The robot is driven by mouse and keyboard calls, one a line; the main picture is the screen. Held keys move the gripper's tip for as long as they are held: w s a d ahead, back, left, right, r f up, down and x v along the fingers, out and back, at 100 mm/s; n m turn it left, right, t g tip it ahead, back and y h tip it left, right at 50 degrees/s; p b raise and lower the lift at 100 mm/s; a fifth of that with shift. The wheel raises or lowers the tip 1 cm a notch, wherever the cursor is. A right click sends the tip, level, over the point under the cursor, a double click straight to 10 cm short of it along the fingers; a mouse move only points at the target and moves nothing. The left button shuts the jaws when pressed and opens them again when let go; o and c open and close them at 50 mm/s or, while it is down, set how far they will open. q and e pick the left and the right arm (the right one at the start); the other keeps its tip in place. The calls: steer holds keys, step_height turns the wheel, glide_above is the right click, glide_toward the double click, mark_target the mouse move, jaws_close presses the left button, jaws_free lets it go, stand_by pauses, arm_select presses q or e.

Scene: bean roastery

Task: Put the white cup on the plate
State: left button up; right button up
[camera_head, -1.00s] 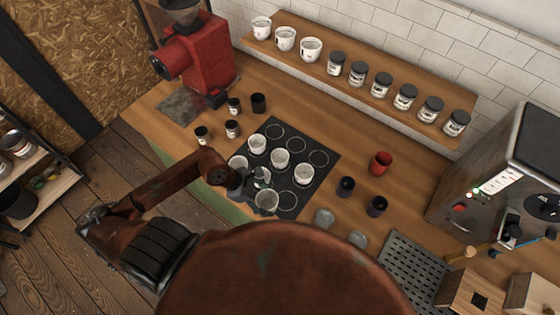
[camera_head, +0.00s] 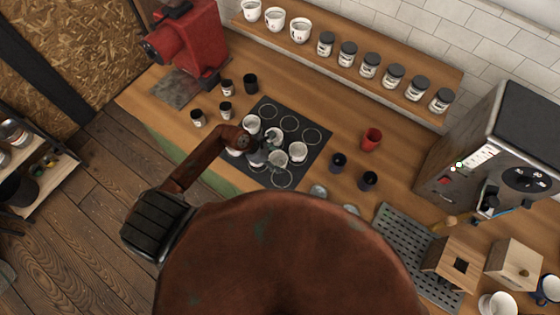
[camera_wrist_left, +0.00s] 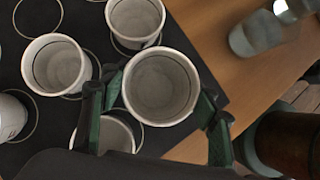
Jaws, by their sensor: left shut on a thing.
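My left gripper (camera_head: 265,151) is over the black mat, shut on a white cup (camera_head: 277,160). In the left wrist view, its dark green fingers (camera_wrist_left: 160,105) are on either side of this cup (camera_wrist_left: 160,82), which looks empty. Other similar white cups (camera_head: 297,152) stand close around it on the mat, partly hidden by my arm. Whether the held cup touches the mat, I cannot tell. Another white cup (camera_head: 497,304) is cut off at the lower right edge. I cannot make out a plate. My right gripper is not in view.
The black ringed mat (camera_head: 318,143) has some bare rings. Dark cups (camera_head: 368,181), a red cup (camera_head: 372,139) and clear glasses stand to its right. A grey drip grate (camera_head: 405,240), wooden boxes (camera_head: 515,264) and a machine (camera_head: 500,150) are farther right.

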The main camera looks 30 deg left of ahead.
mark_target(280, 163)
arm_select(q)
steer(key=shift+w+f, duration=0.45)
steer(key=shift+f, duration=0.05)
step_height(280, 163, down, 2)
steer(key=shift+d+f+p, duration=0.1)
steer(key=shift+p, duration=0.7)
steer(key=shift+f, duration=0.55)
steer(key=o, duration=1.2)
steer(key=shift+o, duration=0.7)
